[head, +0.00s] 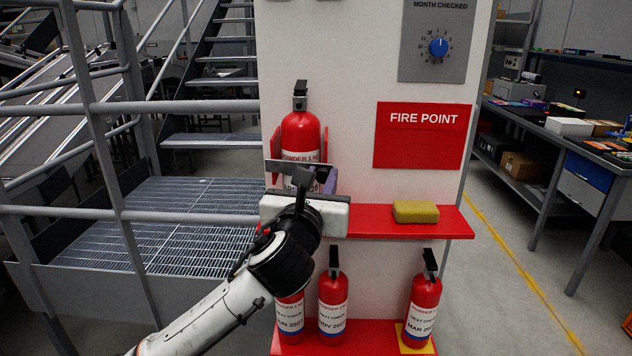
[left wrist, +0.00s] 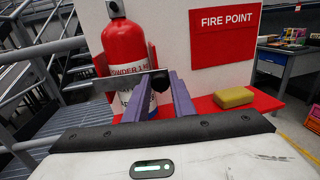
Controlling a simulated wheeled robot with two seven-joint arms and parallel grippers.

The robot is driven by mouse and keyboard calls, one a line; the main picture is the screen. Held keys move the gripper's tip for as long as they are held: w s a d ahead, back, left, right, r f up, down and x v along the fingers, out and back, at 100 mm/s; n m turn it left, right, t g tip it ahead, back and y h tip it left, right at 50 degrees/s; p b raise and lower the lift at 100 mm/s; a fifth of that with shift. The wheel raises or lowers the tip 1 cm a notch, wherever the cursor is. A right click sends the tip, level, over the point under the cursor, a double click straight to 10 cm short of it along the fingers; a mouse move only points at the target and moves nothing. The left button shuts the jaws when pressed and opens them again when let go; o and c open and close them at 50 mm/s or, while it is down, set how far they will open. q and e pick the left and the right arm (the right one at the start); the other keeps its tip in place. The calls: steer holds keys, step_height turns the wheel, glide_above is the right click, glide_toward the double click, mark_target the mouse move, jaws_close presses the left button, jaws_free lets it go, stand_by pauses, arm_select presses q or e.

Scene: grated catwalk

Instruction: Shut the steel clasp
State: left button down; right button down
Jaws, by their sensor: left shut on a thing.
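The steel clasp (head: 280,166) is a flat grey bar across the front of a red fire extinguisher (head: 300,130) that stands upright in a red bracket on the shelf. In the left wrist view the clasp (left wrist: 105,84) crosses the extinguisher's label and ends at a dark piece between my fingers. My left gripper (head: 314,178) is in front of the extinguisher. In the left wrist view its purple fingers (left wrist: 158,88) are shut on the clasp's right end. I cannot tell whether the clasp is latched, as my gripper hides part of it. My right gripper is not in view.
A yellow sponge-like block (head: 415,211) lies on the red shelf (head: 455,222) to the right. Several extinguishers stand below, one (head: 423,305) at the right. A FIRE POINT sign (head: 422,150) and dial panel (head: 438,65) are on the white wall. Grey railings (head: 150,107) stand left.

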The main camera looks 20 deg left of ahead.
arm_select(q)
steer(key=shift+w+d+n+y, duration=0.1)
steer(key=shift+w+n+y, duration=0.3)
steer(key=shift+w+y, duration=0.15)
steer(key=c, duration=1.5)
jaws_free()
steer(key=shift+s, duration=0.1)
steer(key=s, duration=0.3)
steer(key=s+d, duration=0.1)
steer(key=s, duration=0.2)
steer(key=s+d+b, duration=0.1)
steer(key=s, duration=0.3)
steer(key=shift+c, duration=0.6)
